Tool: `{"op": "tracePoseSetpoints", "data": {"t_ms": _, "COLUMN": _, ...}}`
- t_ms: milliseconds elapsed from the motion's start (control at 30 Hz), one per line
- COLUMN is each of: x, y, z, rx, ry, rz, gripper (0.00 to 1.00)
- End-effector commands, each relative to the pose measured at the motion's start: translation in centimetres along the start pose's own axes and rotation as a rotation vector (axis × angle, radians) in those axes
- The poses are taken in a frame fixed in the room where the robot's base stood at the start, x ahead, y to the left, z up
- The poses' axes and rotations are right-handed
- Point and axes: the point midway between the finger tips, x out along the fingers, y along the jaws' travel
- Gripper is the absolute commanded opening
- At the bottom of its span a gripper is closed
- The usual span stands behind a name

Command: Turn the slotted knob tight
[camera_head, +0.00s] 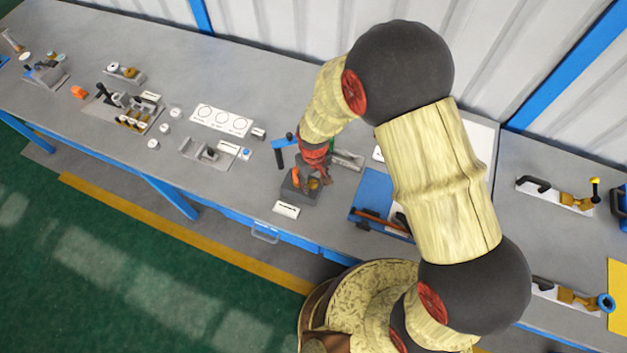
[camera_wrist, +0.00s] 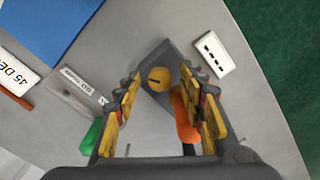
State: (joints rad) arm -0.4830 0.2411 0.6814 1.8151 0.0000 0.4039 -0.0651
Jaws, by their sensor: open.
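The slotted knob (camera_wrist: 158,78) is a round brass disc with a dark slot across it, set in a grey block (camera_wrist: 152,99). In the head view the knob (camera_head: 313,184) shows as a small gold spot on the dark grey block (camera_head: 297,194). My gripper (camera_wrist: 160,74) is open, with its yellow finger pads on either side of the knob in the wrist view. Whether the fingers touch the knob cannot be told. In the head view my gripper (camera_head: 317,171) hangs over the block. An orange handle (camera_wrist: 184,119) stands close by the right finger, partly hidden by it.
A white label plate (camera_wrist: 213,54) lies beside the block. A green part (camera_wrist: 91,136) shows past the left finger. A blue-handled crank (camera_head: 280,150) stands just behind the block in the head view. A blue mat (camera_head: 372,190) with tools lies to the right.

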Motion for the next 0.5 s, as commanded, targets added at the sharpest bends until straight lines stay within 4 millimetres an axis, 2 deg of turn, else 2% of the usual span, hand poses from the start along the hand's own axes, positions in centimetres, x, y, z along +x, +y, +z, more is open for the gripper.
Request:
{"op": "tracePoseSetpoints", "data": {"t_ms": 267, "x": -0.2, "y": 0.0, "z": 0.0, "rx": 0.000, "ry": 0.001, "rz": 0.000, "gripper": 0.41}}
{"op": "tracePoseSetpoints", "data": {"t_ms": 367, "x": -1.1, "y": 0.0, "z": -0.1, "rx": 0.000, "ry": 0.002, "rz": 0.000, "gripper": 0.41}}
{"op": "tracePoseSetpoints", "data": {"t_ms": 500, "x": -3.4, "y": 0.0, "z": -0.1, "rx": 0.000, "ry": 0.004, "rz": 0.000, "gripper": 0.41}}
